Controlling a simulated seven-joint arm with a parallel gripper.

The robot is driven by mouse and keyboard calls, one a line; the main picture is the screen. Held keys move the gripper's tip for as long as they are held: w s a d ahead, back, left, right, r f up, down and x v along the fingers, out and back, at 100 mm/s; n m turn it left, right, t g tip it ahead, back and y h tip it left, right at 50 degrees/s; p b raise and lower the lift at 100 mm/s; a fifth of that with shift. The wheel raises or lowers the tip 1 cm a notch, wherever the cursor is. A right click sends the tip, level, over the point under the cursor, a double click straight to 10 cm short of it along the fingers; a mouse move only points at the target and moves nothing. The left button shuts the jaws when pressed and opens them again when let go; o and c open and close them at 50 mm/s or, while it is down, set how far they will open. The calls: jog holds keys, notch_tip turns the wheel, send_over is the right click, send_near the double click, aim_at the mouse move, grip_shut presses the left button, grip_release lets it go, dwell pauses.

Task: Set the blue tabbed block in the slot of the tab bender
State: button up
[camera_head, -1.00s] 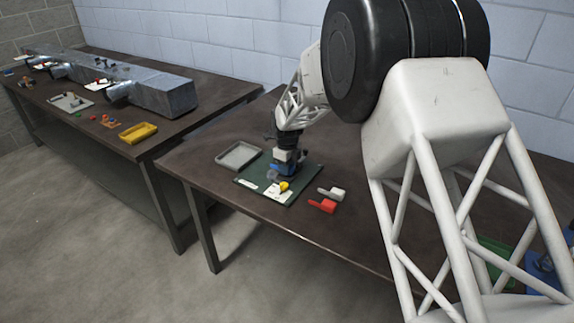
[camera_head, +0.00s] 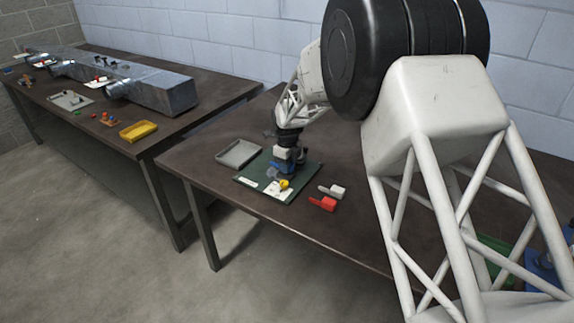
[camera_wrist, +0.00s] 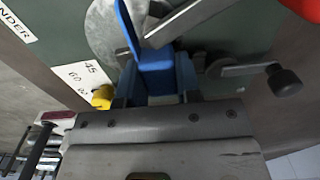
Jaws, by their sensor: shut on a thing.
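The blue tabbed block (camera_wrist: 155,75) is between the fingers of my gripper (camera_wrist: 157,98) in the wrist view, with its thin tab (camera_wrist: 127,28) pointing up and left. My gripper also shows in the head view (camera_head: 284,170), shut on the block low over the tab bender's green board (camera_head: 300,186). In the wrist view the bender's grey metal disc (camera_wrist: 103,28) and bars lie right by the block. A yellow knob (camera_wrist: 102,97) is beside the left finger. The slot is hidden, and I cannot tell whether the block is seated.
A lever with a black knob (camera_wrist: 284,81) is right of the block; a red part (camera_wrist: 305,8) is at the top right. A grey tray (camera_head: 238,154) stands left of the board. A red piece (camera_head: 323,204) and a pale grey piece (camera_head: 332,191) lie to its right.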

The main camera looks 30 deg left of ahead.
jog(key=shift+s+d+f, duration=0.15)
jog(key=shift+d+f, duration=0.05)
jog(key=shift+f, duration=0.35)
jog(key=shift+s+d+f, duration=0.15)
jog(key=shift+f, duration=0.35)
jog(key=o, duration=0.9)
jog(key=shift+r, duration=0.1)
jog(key=shift+o, duration=0.2)
jog(key=shift+r, duration=0.2)
jog(key=shift+o, duration=0.2)
jog(key=r, duration=0.9)
jog(key=shift+w+a+r, duration=0.15)
jog(key=shift+w+a, duration=0.05)
jog(key=shift+a, duration=0.15)
